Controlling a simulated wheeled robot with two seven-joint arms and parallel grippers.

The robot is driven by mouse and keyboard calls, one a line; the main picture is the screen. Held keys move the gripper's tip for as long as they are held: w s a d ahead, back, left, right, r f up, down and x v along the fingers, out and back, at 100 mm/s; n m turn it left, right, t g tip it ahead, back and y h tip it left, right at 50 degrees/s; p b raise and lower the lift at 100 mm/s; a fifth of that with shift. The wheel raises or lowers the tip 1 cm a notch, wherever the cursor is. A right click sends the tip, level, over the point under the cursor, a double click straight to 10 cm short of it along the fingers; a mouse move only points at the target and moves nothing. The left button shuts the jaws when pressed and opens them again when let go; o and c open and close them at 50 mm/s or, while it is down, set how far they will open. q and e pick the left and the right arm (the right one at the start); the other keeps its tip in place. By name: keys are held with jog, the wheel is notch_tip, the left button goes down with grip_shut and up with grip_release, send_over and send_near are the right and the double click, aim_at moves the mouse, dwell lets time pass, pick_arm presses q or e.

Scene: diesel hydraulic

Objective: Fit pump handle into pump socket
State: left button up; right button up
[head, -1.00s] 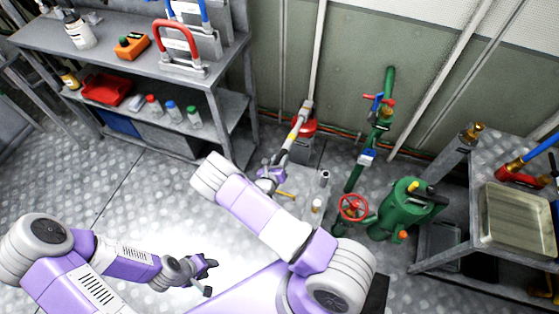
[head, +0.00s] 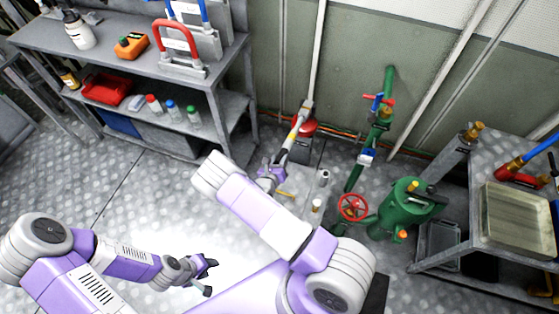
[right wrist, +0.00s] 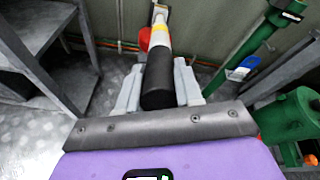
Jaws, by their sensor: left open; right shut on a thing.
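The pump handle (head: 291,140) is a long bar with a black grip, a yellow band and a pale upper part. It is tilted, its far end up toward the back wall. My right gripper (head: 272,172) is shut on its black grip; the right wrist view shows the grip (right wrist: 160,78) between the two grey fingers (right wrist: 158,88). A grey plate with small posts (head: 325,177) stands on the floor just right of the gripper. I cannot tell which part is the pump socket. My left gripper (head: 208,270) is open and empty, low over the floor at the left.
A grey shelf unit (head: 120,52) stands at the left. Green piping with a red handwheel (head: 353,207) and a green tank (head: 406,205) stand to the right. A metal table with a tray (head: 483,215) is at far right. A red object (head: 309,126) sits behind the handle.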

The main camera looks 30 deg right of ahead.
aim_at(286, 148)
jog(key=shift+b+x, duration=2)
jog(key=shift+x, duration=2.45)
jog(key=shift+r, duration=0.1)
jog(key=o, duration=1.1)
jog(key=shift+o, duration=0.2)
jog(key=shift+a, duration=0.1)
jog(key=p+v, duration=0.2)
jog(key=v, duration=0.5)
jog(key=shift+s+a, duration=0.15)
